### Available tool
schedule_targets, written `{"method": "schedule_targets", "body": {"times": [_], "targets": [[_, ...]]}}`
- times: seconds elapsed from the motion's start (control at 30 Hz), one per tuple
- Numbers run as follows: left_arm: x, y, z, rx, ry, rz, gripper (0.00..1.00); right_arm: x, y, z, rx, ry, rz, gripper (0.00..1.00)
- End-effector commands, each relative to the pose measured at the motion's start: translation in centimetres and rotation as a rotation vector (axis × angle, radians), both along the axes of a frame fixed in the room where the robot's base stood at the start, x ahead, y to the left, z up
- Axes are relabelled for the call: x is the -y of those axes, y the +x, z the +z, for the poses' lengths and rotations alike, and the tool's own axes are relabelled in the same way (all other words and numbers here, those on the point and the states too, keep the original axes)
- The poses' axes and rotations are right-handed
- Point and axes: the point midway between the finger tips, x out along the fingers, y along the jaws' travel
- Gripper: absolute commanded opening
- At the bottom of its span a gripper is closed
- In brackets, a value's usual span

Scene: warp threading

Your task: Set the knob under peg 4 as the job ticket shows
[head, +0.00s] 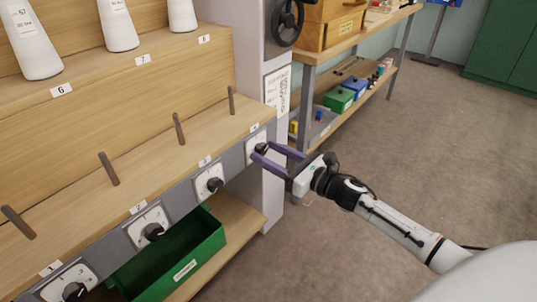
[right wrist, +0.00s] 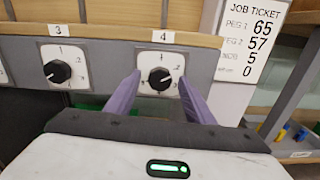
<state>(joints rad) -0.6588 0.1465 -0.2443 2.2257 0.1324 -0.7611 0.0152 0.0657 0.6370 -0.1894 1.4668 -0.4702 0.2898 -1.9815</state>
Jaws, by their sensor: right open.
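The knob under peg 4 (right wrist: 160,78) is a round black dial on a white plate below the label "4". Which mark it points to is too small to tell. Peg 4 (head: 231,100) is a thin brown rod above it. My right gripper (head: 263,152) is open, its purple fingers reaching toward the plate. In the right wrist view the fingers stand on either side of the knob; I cannot tell whether they touch it. The job ticket (right wrist: 247,35) hangs to the right of the knob. It reads peg 1 65 and a second row 57, then 5 and 0; the lower labels are unclear. My left gripper is not in view.
The knob under peg 3 (right wrist: 57,71) is to the left, with more knobs along the grey rail (head: 180,200). A green drawer (head: 190,255) is below. White cones (head: 33,45) stand on the upper shelf. A shelf unit with bins (head: 340,98) is behind; the floor at right is clear.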

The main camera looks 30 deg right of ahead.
Motion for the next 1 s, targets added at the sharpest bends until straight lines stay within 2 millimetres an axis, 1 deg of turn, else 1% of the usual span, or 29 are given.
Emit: {"method": "schedule_targets", "body": {"times": [0.1,0.33,0.37,0.4,0.6,0.87,1.0], "targets": [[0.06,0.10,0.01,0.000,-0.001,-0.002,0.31,-0.14,0.46,-0.01,0.000,0.000,-0.001,0.48],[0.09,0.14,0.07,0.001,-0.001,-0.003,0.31,-0.18,0.51,-0.02,-0.001,0.001,-0.001,0.48],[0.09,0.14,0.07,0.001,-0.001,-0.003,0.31,-0.18,0.51,-0.01,-0.001,0.001,-0.001,0.47],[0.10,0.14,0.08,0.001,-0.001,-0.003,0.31,-0.18,0.50,-0.01,-0.001,0.001,-0.001,0.40],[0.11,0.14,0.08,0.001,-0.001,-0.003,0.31,-0.18,0.49,0.00,-0.001,0.002,-0.001,0.07],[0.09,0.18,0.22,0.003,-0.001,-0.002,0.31,-0.17,0.48,0.04,-0.009,0.023,-0.001,0.07],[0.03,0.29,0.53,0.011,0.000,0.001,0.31,-0.16,0.48,0.09,-0.027,0.075,-0.001,0.07]]}}
